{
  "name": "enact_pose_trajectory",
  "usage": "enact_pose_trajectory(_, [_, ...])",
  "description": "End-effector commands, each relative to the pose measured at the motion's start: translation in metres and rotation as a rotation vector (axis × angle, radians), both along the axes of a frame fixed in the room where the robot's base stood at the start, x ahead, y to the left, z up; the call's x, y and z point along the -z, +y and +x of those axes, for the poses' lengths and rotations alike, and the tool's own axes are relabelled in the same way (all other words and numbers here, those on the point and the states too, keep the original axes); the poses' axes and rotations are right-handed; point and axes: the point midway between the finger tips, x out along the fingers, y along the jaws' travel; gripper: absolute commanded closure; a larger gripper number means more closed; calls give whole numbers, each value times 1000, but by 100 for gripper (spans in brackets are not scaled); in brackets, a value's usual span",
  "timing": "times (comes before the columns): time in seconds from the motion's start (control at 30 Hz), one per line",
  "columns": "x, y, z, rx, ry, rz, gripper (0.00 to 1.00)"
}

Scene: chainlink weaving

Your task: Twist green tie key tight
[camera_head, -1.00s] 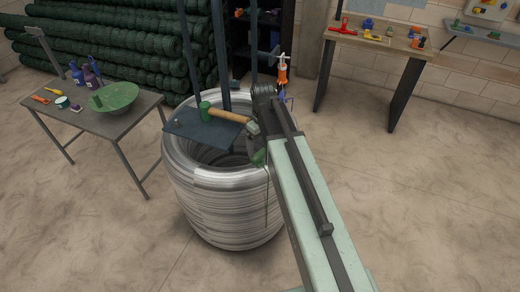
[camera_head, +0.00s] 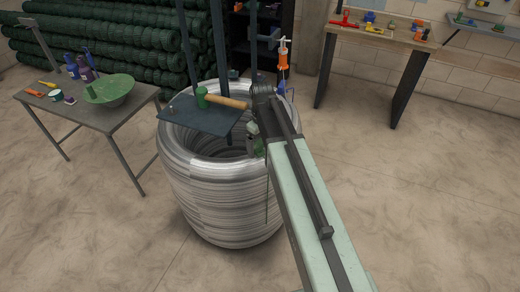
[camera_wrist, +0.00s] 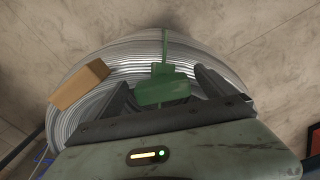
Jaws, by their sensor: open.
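The green tie key (camera_wrist: 165,88) has a blocky body and a thin stem, and it shows in the middle of the wrist view over the wire coil. My gripper (camera_wrist: 164,78) is open, with one dark finger on each side of the key. I see no clear contact between the fingers and the key. In the head view a bit of green (camera_head: 258,147) shows beside my arm at the coil's right side. My arm hides most of that spot. The stem's far end lies over the coil's edge in the wrist view.
An orange tool (camera_head: 283,58) stands upright behind. A side table (camera_head: 115,122) is at left, a workbench (camera_head: 395,38) at back right. Floor at right is clear.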

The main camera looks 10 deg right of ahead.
Motion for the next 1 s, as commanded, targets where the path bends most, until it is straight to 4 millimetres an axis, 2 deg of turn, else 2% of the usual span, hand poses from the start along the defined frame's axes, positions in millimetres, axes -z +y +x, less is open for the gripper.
enact_pose_trajectory(0.13, [-2, 0, 0, 0, 0, 0, 5])
enact_pose_trajectory(0.3, [-2, 0, 0, 0, 0, 0, 53])
enact_pose_trajectory(0.37, [-2, 0, 0, 0, 0, 0, 68])
enact_pose_trajectory(0.4, [-2, 6, 0, 0, 0, 0, 68])
enact_pose_trajectory(0.67, [-2, 2, 0, 35, 0, 1, 68])
enact_pose_trajectory(1.0, [-2, 4, -1, 259, -1, 1, 68])
